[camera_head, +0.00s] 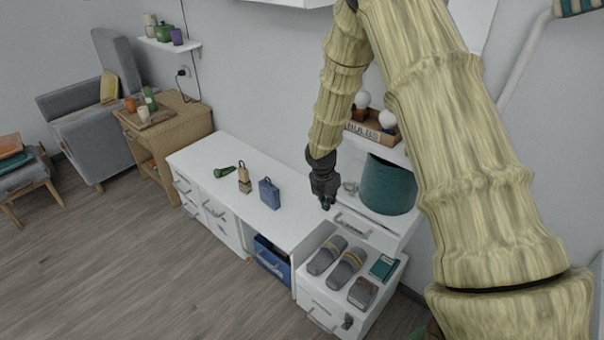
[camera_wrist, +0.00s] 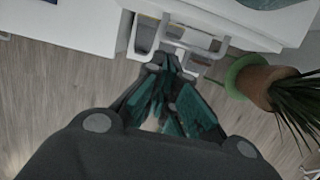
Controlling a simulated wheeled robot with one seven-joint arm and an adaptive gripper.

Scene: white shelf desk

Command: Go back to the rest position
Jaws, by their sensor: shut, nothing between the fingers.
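My gripper (camera_head: 326,203) hangs at the end of my arm in the head view, pointing down near the right part of the white shelf desk (camera_head: 222,158). In the wrist view my gripper (camera_wrist: 172,66) shows its dark fingers with teal pads, the tips together and nothing between them. Beyond the tips in the wrist view are a white drawer front and a light handle (camera_wrist: 190,45). I cannot tell whether the tips touch the handle.
A blue box (camera_head: 269,193), a wooden-looking item (camera_head: 244,178) and a green item (camera_head: 224,171) stand on the desk. Grey slippers (camera_head: 346,268) lie on a lower surface. A teal bin (camera_head: 388,186) is beside my gripper. A potted plant (camera_wrist: 256,84) stands on the floor.

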